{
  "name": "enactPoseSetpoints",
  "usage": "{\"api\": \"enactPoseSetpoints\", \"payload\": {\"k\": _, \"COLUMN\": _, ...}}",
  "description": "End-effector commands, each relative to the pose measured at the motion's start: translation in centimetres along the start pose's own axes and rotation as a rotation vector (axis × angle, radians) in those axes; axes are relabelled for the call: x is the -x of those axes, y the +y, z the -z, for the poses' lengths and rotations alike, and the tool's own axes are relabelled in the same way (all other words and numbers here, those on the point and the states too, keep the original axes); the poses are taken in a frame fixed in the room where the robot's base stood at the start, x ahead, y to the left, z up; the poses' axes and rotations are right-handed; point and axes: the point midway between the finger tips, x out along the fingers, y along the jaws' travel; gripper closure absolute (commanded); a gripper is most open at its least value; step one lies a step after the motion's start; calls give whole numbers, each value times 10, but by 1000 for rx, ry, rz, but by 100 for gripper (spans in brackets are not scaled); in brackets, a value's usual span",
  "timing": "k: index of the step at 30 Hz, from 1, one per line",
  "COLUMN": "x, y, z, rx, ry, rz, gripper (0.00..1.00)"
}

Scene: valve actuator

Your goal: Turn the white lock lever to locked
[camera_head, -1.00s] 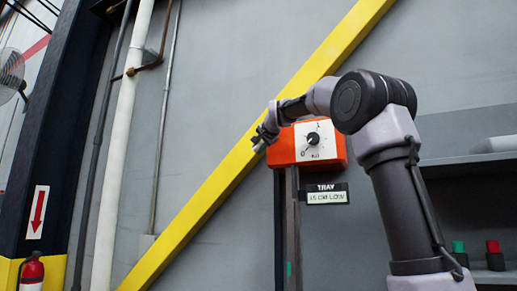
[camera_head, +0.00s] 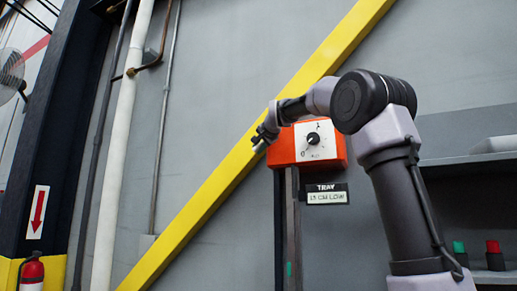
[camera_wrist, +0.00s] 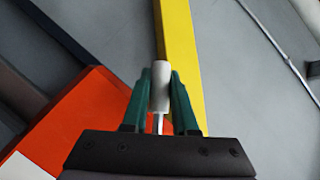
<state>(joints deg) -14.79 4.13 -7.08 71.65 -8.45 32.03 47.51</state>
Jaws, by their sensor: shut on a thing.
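The orange valve actuator box (camera_head: 285,152) stands on a dark post in the head view, with a white dial plate and a black knob (camera_head: 313,138) on its front. My gripper (camera_head: 262,139) is at the box's left side. In the wrist view, the white lock lever (camera_wrist: 160,84) is a white cylinder on a thin metal rod. It sits between the two green fingers of my gripper (camera_wrist: 160,95), which are shut on it. The orange box (camera_wrist: 75,125) fills the lower left there. The lever's base is hidden behind my gripper's body.
A yellow diagonal beam (camera_head: 215,195) runs along the grey wall behind the box. At the right, a shelf holds green and red items (camera_head: 493,249). A fire extinguisher (camera_head: 32,272) stands at the far left.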

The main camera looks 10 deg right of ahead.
Motion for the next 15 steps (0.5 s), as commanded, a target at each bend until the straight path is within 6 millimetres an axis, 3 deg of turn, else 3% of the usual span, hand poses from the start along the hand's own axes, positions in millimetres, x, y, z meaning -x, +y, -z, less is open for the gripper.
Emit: {"api": "enactPoseSetpoints", "payload": {"k": 15, "x": 2, "y": 10, "z": -2, "rx": 95, "ry": -36, "rz": -91, "gripper": 100}}
